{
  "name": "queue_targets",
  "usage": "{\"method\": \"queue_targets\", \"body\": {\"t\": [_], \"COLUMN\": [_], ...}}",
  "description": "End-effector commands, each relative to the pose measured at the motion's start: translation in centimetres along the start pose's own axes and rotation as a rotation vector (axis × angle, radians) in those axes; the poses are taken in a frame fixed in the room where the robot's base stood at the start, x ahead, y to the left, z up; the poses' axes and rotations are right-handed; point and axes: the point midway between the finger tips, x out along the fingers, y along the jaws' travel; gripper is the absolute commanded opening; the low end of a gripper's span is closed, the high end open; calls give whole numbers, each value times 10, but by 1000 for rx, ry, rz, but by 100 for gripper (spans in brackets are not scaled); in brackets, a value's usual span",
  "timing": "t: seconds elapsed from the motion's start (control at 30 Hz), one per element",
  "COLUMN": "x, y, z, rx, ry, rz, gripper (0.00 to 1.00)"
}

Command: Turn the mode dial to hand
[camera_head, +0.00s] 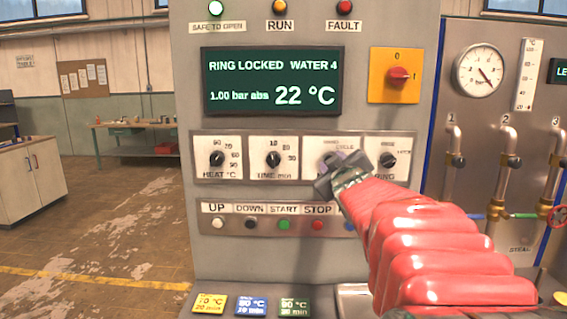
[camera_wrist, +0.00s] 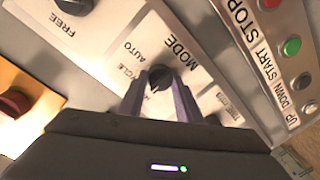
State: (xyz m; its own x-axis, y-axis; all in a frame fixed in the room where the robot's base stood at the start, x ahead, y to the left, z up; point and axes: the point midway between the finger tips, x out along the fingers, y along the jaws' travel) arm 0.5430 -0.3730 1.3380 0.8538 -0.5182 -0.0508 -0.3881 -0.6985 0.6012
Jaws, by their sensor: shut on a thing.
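The mode dial is a small dark knob on a white plate marked MODE, in the wrist view (camera_wrist: 159,76). The labels AUTO and CYCLE show beside it; a further label is mostly hidden by a finger. My gripper (camera_wrist: 160,88) has one grey-purple finger on each side of the knob and is shut on it. In the head view my gripper (camera_head: 340,165) reaches the third plate of the dial row and hides most of the mode dial. I cannot tell exactly which mark the knob points to.
The heat dial (camera_head: 217,159) and time dial (camera_head: 274,159) are to the left, the ring dial (camera_head: 388,160) close on the right. A button row (camera_head: 284,224) lies below. The screen (camera_head: 272,82) reads RING LOCKED, 22 °C. A red switch (camera_head: 399,76) is at upper right.

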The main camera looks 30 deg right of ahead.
Motion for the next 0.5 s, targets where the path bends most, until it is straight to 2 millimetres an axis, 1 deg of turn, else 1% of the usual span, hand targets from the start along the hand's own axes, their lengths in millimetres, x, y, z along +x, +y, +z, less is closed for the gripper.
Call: {"method": "queue_targets", "body": {"t": [0.2, 0.5], "x": [0, 0], "y": [-2, -2], "z": [1, 0], "rx": [-41, -44], "ry": [-5, -4], "rz": [-2, -3], "gripper": [9, 9]}}
